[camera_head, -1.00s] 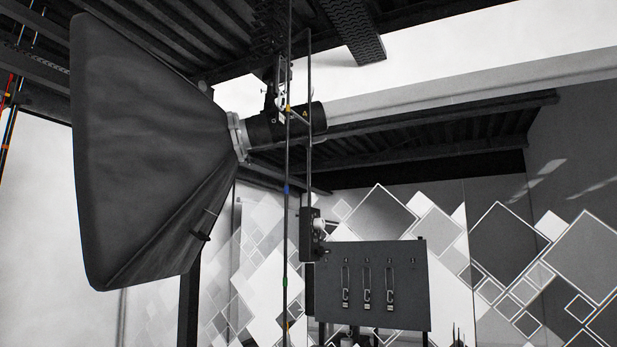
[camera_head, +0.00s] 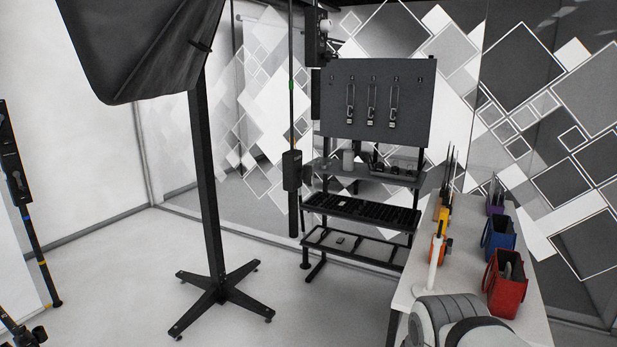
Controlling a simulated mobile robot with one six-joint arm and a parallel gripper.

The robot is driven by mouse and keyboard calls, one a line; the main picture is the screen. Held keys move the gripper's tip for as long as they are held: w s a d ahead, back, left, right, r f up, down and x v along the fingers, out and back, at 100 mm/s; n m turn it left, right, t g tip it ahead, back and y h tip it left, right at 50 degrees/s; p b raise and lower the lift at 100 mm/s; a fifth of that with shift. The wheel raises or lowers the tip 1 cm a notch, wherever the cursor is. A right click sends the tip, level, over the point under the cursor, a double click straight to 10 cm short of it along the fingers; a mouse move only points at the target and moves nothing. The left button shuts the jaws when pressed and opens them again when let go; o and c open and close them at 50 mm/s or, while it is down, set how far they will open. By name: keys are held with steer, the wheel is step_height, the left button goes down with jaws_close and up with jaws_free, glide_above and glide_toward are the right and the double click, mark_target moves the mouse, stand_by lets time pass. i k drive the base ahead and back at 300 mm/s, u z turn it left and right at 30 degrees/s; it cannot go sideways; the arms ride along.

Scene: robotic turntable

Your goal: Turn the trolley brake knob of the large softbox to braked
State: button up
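The large softbox (camera_head: 140,50) is a black fabric box at the upper left, with its top cut off by the picture edge. Its rear housing and the ceiling mount are out of view, and I cannot make out a trolley brake knob. A thin dark pole with coloured bands (camera_head: 291,85) hangs to the right of the softbox and reaches down to a dark box (camera_head: 291,170). My gripper is not in view.
A black post on a cross-shaped wheeled base (camera_head: 217,288) stands below the softbox. A rack with a pegboard (camera_head: 345,125) stands behind. A white table (camera_head: 405,290) at right carries blue (camera_head: 499,236) and red (camera_head: 506,285) bins.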

mark_target(306, 175)
steer(key=u, duration=0.1)
steer(key=k, duration=1.05)
steer(key=z, duration=0.55)
steer(key=i, duration=1.75)
steer(key=u, duration=0.75)
